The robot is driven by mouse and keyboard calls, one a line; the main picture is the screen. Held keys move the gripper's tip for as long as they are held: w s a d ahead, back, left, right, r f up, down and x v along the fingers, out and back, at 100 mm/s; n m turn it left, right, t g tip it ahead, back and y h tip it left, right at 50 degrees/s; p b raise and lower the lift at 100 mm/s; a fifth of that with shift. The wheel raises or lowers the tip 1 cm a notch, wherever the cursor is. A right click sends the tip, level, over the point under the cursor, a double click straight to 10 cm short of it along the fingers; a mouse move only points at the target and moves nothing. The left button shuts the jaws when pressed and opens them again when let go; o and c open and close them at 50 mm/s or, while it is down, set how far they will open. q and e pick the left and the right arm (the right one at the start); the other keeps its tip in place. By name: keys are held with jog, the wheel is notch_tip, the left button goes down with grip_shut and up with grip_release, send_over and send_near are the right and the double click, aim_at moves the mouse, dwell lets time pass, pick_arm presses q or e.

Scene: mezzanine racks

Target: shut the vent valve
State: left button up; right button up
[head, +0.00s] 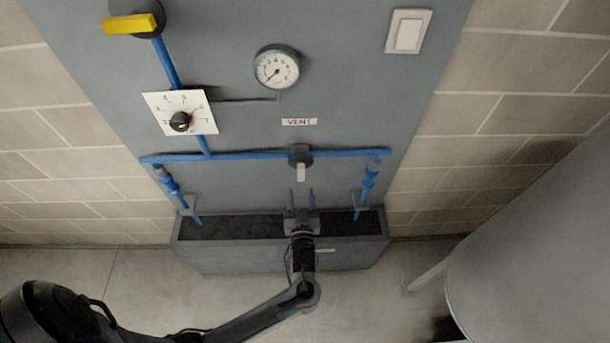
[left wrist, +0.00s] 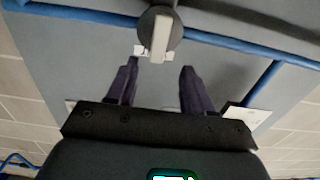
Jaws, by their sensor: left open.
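The vent valve (head: 300,154) sits on the blue horizontal pipe, below a VENT label (head: 299,122). It has a dark round body and a pale lever handle (head: 301,172) that points straight down, across the pipe. My left gripper (head: 301,193) is just below the handle, open and empty, its two purple fingers pointing up at the panel. In the left wrist view the handle (left wrist: 160,38) lies ahead, centred between the open fingers (left wrist: 159,75) and beyond their tips. No contact shows. My right gripper is not in view.
A yellow-handled valve (head: 131,24), a dial knob on a white plate (head: 181,121), a gauge (head: 277,69) and a white switch (head: 408,31) are on the grey panel. A dark trough (head: 220,257) stands below. A large grey rounded body (head: 540,240) is at right.

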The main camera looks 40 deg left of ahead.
aim_at(301, 174)
pick_arm(q)
jog(key=x, duration=0.9)
jog(key=shift+w+a+p, duration=0.1)
jog(key=shift+w+p, duration=0.2)
grip_shut()
